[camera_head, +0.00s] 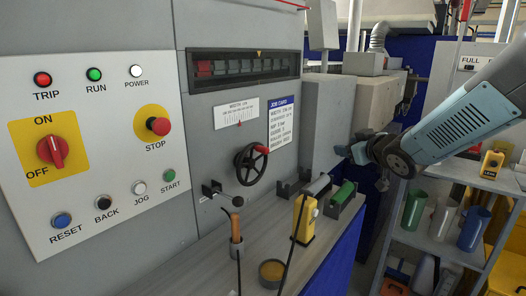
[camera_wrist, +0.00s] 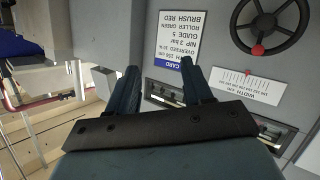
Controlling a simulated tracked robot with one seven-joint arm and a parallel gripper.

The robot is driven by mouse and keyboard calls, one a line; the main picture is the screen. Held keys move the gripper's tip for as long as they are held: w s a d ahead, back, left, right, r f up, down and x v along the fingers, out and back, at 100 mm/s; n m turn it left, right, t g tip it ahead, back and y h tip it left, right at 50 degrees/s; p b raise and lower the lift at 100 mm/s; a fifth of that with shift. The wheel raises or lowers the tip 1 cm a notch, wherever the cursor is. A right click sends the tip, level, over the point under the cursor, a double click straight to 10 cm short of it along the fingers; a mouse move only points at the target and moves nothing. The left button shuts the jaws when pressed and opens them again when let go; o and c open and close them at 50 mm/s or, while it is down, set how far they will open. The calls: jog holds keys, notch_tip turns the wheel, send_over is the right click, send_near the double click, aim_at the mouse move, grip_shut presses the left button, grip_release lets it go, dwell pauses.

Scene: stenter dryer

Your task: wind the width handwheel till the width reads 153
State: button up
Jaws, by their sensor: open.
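The width handwheel (camera_head: 251,163) is a black spoked wheel on the grey panel, with a red knob at its upper right. It also shows in the wrist view (camera_wrist: 283,36), upside down at top right. The white width scale (camera_head: 237,112) is above the wheel; its small print and reading are not legible to me. It shows in the wrist view (camera_wrist: 247,88) with a small red mark. My gripper (camera_head: 350,152) is right of the wheel, apart from it. In the wrist view its fingers (camera_wrist: 160,85) are spread and empty, pointing towards the panel beside the job card.
A job card (camera_head: 281,120) is right of the scale. Below the wheel, a shelf (camera_head: 200,262) holds a green roller (camera_head: 343,192), a yellow device (camera_head: 305,220) and a wooden-handled tool (camera_head: 236,228). A small crank (camera_head: 218,192) sticks out left of the wheel. A grey box (camera_head: 328,120) juts out near my gripper.

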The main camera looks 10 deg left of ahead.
jog(key=a+f+n+g+y, duration=0.1)
jog(key=a+f+n+y, duration=0.1)
jog(key=a+y, duration=0.3)
jog(key=n+g+y, duration=0.4)
jog(key=y, duration=0.1)
send_near(264, 150)
jog(key=x, duration=0.7)
jog(key=w+x, duration=0.1)
jog(key=x, duration=0.3)
jog(key=shift+d+f, duration=0.3)
jog(key=shift+d, duration=0.05)
jog(key=shift+c, duration=0.3)
grip_shut()
